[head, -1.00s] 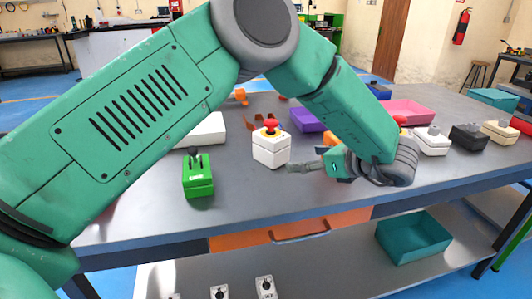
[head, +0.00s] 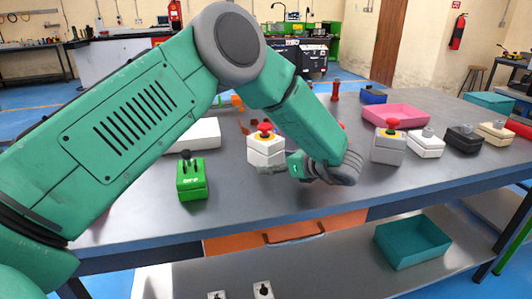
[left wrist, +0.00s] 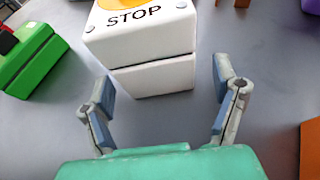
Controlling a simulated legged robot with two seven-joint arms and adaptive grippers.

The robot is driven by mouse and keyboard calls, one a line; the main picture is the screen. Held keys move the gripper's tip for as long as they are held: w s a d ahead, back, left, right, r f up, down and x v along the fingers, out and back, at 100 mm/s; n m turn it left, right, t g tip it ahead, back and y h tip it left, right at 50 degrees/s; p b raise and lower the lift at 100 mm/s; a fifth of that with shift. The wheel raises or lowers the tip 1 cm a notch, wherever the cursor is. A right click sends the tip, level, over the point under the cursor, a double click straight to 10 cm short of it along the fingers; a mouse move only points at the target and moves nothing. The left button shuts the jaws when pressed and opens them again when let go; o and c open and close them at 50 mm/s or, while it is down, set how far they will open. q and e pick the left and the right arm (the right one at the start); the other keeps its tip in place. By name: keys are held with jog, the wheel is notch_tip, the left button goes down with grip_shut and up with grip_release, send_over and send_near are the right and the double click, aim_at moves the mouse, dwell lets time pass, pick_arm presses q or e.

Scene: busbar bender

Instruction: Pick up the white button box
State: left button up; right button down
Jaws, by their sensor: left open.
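The white button box (head: 266,151) stands upright on the grey table, with a red mushroom button on a yellow top. In the left wrist view the white box (left wrist: 150,82) is at the top, with STOP lettering towards me and its button cut off. My left gripper (head: 276,169) is low at the box's near right side in the head view, partly hidden by its own wrist. In the left wrist view my left gripper (left wrist: 163,78) is open, its fingers on either side of the box's near lower part. A clear gap shows at the right finger. My right gripper is not in view.
A green switch box (head: 192,178) stands left of the white box, and a flat white box (head: 196,134) behind it. A pink tray (head: 396,114) lies further back. The table's front strip is clear.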

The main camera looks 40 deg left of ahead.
aim_at(270, 129)
pick_arm(q)
jog(key=shift+d+r, duration=0.1)
jog(key=shift+d, duration=0.15)
jog(key=c, duration=1.3)
jog(key=shift+s+a, duration=0.1)
jog(key=shift+a, duration=0.4)
jog(key=shift+c, duration=0.6)
jog(key=r, duration=0.5)
jog(key=r+p, duration=0.1)
jog(key=r, duration=0.2)
jog(key=shift+d+r, duration=0.3)
jog(key=shift+r, duration=0.05)
jog(key=shift+a+r, duration=0.15)
jog(key=shift+r, duration=0.45)
jog(key=shift+f, duration=0.15)
